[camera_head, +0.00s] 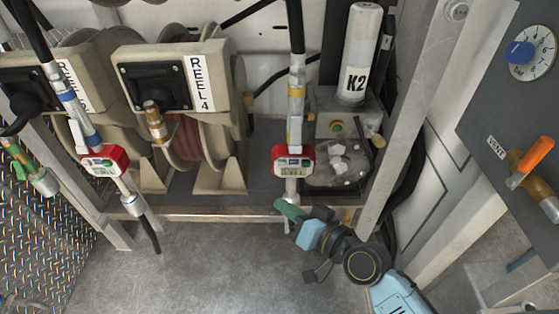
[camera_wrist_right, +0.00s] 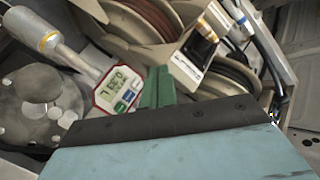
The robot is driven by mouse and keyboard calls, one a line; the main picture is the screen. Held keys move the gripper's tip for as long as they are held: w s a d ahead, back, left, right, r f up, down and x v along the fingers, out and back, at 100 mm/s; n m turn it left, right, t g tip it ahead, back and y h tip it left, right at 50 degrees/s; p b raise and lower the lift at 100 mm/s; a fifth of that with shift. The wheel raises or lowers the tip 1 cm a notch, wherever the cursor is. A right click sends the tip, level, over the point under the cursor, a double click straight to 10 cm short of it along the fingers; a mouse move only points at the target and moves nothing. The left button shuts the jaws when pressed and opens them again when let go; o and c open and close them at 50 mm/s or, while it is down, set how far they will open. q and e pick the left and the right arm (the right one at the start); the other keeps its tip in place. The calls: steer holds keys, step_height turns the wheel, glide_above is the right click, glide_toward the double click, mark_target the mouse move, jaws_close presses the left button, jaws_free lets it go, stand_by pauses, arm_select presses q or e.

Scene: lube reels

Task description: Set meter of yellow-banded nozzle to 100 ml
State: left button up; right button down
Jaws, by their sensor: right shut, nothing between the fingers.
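The yellow-banded nozzle (camera_head: 295,110) hangs upright in the middle of the head view. Its red-framed meter (camera_head: 293,162) has a small display and buttons. In the right wrist view the meter (camera_wrist_right: 120,89) shows a lit display with green and blue buttons below it. The digits are too small to read surely. The yellow band (camera_wrist_right: 47,40) shows at upper left there. My right gripper (camera_head: 287,208) is shut and empty, just below the meter in the head view. Its green fingertips (camera_wrist_right: 157,88) appear beside the meter's button side; contact cannot be told. My left gripper is not in view.
A blue-banded nozzle with a red meter (camera_head: 104,161) hangs at left. A green-banded nozzle (camera_head: 28,165) is farther left. Hose reel 4 (camera_head: 178,80) stands behind. A white K2 canister (camera_head: 359,60) and a frame post (camera_head: 408,110) stand right. The floor in front is clear.

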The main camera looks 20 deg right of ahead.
mark_target(278, 165)
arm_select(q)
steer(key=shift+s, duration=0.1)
